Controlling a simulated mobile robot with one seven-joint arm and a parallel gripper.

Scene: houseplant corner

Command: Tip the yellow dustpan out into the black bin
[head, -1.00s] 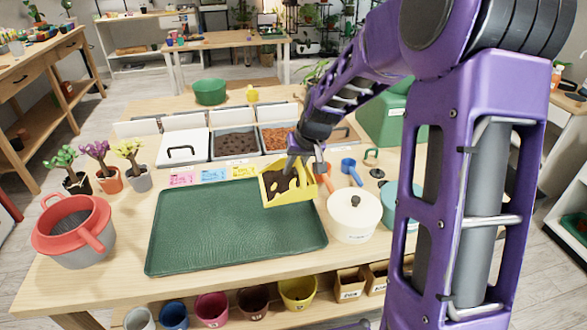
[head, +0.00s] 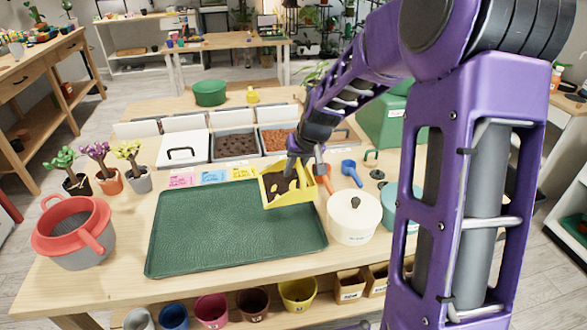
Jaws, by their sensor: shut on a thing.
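The yellow dustpan (head: 292,199) is near the right rear corner of the green tray, with dark soil in it. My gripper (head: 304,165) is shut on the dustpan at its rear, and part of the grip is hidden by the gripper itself. I cannot tell whether the dustpan touches the tray or hangs just above it. I cannot make out the black bin in this view.
The green tray (head: 225,235) is bare over most of its area. A cream lidded pot (head: 352,225), a blue scoop (head: 350,168) and a teal container (head: 388,205) stand close on the right. Lidded bins (head: 236,145) line the back. A red-rimmed sieve pot (head: 75,245) stands left.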

